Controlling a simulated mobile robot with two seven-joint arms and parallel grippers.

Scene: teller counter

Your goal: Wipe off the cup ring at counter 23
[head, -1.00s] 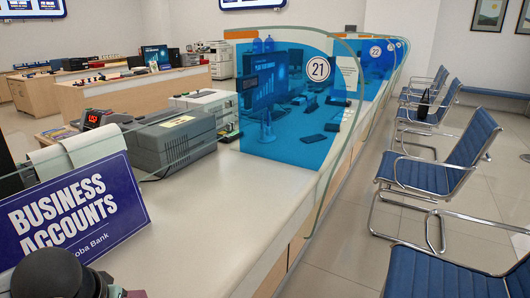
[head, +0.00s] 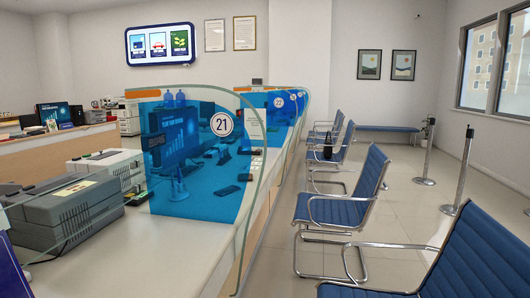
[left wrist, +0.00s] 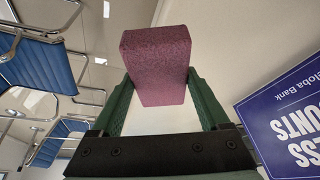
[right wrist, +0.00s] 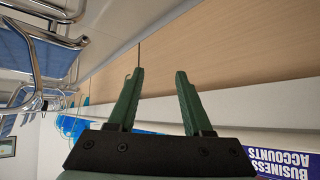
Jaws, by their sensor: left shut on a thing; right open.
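My left gripper (left wrist: 155,85) is shut on a maroon, speckled sponge-like block (left wrist: 156,62) in the left wrist view. My right gripper (right wrist: 158,75) is open and empty in the right wrist view, with the counter's wooden front beyond its fingers. Neither gripper shows in the head view. The long white counter (head: 205,240) runs away from me in the head view. Its nearest blue divider (head: 190,190) reads 21 and a farther one (head: 279,102) reads 22. More dividers stand behind, their numbers too small to tell. No cup ring is visible.
Blue chairs (head: 343,200) with chrome frames line the aisle right of the counter. Posts (head: 458,170) stand farther right. Grey office machines (head: 65,212) sit on the counter at left. Open tiled floor (head: 400,215) lies between chairs and posts.

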